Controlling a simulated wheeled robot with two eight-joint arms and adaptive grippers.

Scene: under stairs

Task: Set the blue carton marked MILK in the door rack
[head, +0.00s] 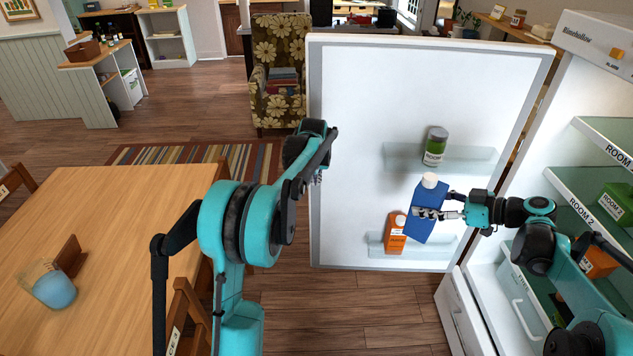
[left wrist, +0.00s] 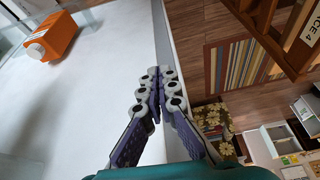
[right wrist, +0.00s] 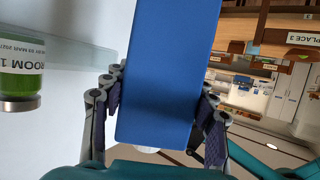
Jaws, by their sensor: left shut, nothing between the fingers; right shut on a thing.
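The blue carton (head: 425,218) with a white cap is held, slightly tilted, by my right gripper (head: 438,214) in front of the open fridge door. Its lower end is at the lower door rack (head: 445,246), right of an orange carton (head: 395,238); I cannot tell whether it touches the rack. In the right wrist view the blue carton (right wrist: 165,70) stands between the fingers (right wrist: 155,100); no marking is readable on it. My left gripper (head: 318,176) is shut and empty at the door's left edge. It also shows in the left wrist view (left wrist: 160,80), beside that edge.
The upper door rack (head: 480,158) holds a green jar (head: 435,146). The fridge (head: 598,145) stands open at the right, with a green box (head: 615,200) on a shelf. A wooden table (head: 110,230) with a cup (head: 50,286) is at the left. Chairs stand by it.

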